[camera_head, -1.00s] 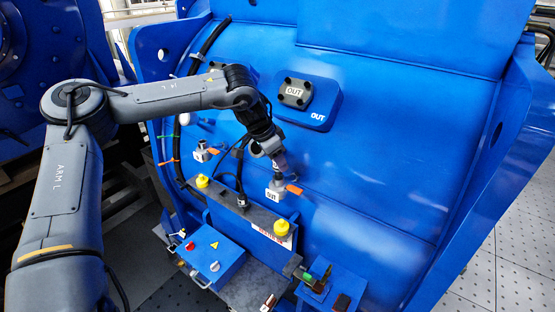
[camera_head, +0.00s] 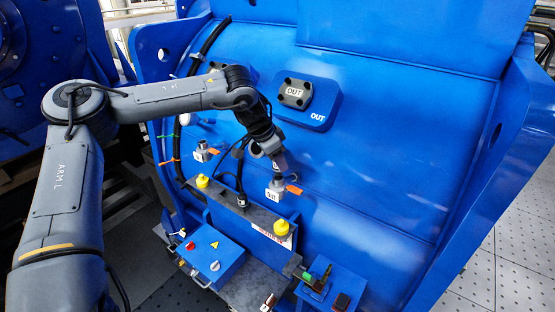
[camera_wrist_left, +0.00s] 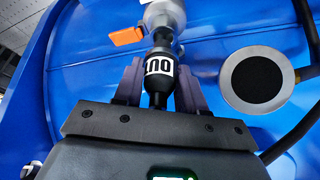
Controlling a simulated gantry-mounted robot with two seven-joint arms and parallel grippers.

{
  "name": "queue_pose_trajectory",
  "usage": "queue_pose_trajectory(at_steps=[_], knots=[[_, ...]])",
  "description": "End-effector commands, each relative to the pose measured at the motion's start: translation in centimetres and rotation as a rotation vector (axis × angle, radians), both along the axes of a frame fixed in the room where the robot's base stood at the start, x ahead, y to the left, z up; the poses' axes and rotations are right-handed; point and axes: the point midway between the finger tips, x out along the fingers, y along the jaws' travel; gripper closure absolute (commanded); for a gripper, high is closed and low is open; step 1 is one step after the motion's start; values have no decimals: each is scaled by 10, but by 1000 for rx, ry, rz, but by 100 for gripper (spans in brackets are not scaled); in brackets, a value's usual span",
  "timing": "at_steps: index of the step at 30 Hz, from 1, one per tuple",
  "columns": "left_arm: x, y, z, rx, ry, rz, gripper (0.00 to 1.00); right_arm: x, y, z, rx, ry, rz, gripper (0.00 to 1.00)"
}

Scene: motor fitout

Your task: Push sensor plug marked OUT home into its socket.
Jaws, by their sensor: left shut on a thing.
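My left gripper (camera_head: 279,164) is just above the socket marked OUT (camera_head: 273,193) on the blue motor housing. In the left wrist view its two fingers (camera_wrist_left: 159,90) are shut on the black sensor plug (camera_wrist_left: 158,92), whose white band reads OUT upside down. The plug's far end meets the grey metal socket (camera_wrist_left: 164,15) roughly in line with it. I cannot tell how deep the plug sits. An orange lever (camera_wrist_left: 126,36) stands out from the socket's side; it also shows in the head view (camera_head: 294,190). My right gripper is not in view.
A second socket (camera_head: 201,154) sits up and left. A dark rail below carries yellow caps (camera_head: 282,228) and an upright cabled plug (camera_head: 241,200). A blue control box (camera_head: 212,258) stands in front. A cover marked OUT (camera_head: 295,93) is above. The housing to the right is clear.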

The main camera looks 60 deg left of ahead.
Motion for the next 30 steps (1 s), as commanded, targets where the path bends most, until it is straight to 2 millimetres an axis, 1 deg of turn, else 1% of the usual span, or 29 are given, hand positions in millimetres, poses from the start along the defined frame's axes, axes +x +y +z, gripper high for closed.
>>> queue_pose_trajectory(at_steps=[11, 30], knots=[[0, 0, -3, 0, 0, 0, 91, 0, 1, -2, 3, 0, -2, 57], [0, 0, -19, 0, -1, 0, 91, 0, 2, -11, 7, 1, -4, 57]])
